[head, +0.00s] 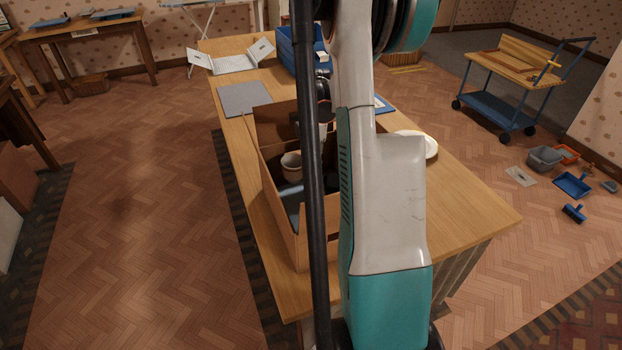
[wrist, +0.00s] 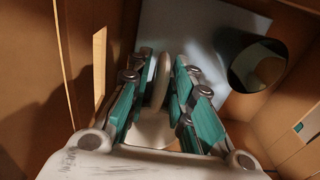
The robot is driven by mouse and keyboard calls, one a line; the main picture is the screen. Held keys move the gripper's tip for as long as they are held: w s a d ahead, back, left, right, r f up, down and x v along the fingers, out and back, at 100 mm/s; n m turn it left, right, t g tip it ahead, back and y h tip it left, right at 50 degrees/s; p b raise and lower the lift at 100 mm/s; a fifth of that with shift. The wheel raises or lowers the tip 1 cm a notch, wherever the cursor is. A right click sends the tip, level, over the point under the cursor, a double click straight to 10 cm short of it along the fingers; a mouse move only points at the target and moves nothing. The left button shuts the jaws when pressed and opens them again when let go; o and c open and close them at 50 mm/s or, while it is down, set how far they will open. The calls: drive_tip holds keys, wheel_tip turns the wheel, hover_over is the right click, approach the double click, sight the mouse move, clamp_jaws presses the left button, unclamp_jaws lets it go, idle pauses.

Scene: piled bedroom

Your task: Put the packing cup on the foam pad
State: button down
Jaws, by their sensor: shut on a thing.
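In the head view the arm and a dark column hide my gripper. A flat grey square (head: 243,98), which looks like the foam pad, lies bare on the table beyond the box.
A dark round vessel (wrist: 257,65) and a grey-blue sheet (wrist: 190,35) are inside the box near the fingers. The box walls stand close around. A blue crate (head: 288,52), a white open holder (head: 234,62) and a white plate (head: 428,145) share the wooden table (head: 470,205).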

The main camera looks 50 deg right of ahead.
drive_tip(key=shift+f+b, duration=0.8)
drive_tip(key=shift+f, duration=1.9)
drive_tip(key=shift+f, duration=0.2)
drive_tip(key=c, duration=1.4)
unclamp_jaws()
drive_tip(key=shift+r, duration=0.1)
drive_tip(key=r+p, duration=0.2)
drive_tip(key=r, duration=0.4)
drive_tip(key=r+p, duration=0.2)
drive_tip(key=r, duration=0.4)
drive_tip(key=shift+s+d+r, duration=0.15)
drive_tip(key=shift+d, duration=0.05)
